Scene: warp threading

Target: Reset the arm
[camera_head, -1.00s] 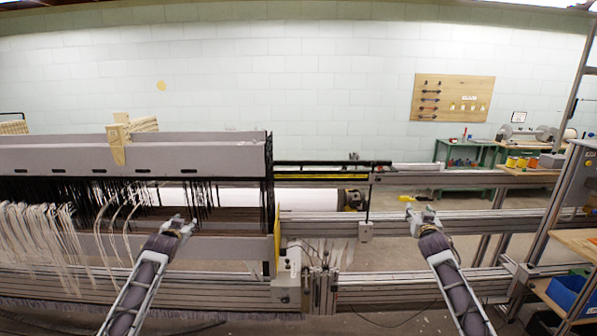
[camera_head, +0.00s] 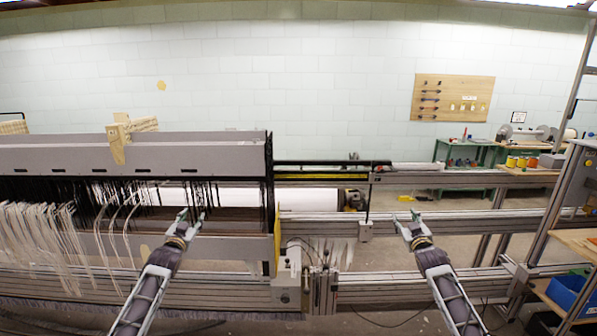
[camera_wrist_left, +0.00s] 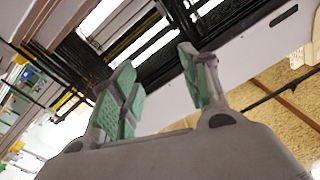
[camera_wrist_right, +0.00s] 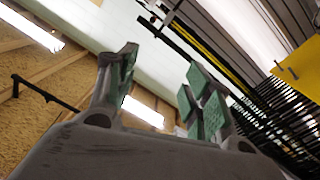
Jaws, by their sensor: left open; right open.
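My left gripper (camera_head: 190,217) is at the front of the loom, before the dark warp threads and heddles (camera_head: 205,195). It is open and empty, fingers pointing up. In the left wrist view its green-padded fingers (camera_wrist_left: 160,85) are apart, with nothing between them. My right gripper (camera_head: 405,220) is further right, in front of the loom's metal rails (camera_head: 460,220). It is also open and empty, and the right wrist view shows its green-padded fingers (camera_wrist_right: 160,85) spread apart. Neither gripper visibly touches anything.
The grey loom frame (camera_head: 140,158) with pale hanging yarn (camera_head: 35,235) fills the left. A yellow plate (camera_head: 277,240) and a mechanism (camera_head: 290,275) stand between my arms. A blue bin (camera_head: 568,290) is at lower right. Open space lies around my right gripper.

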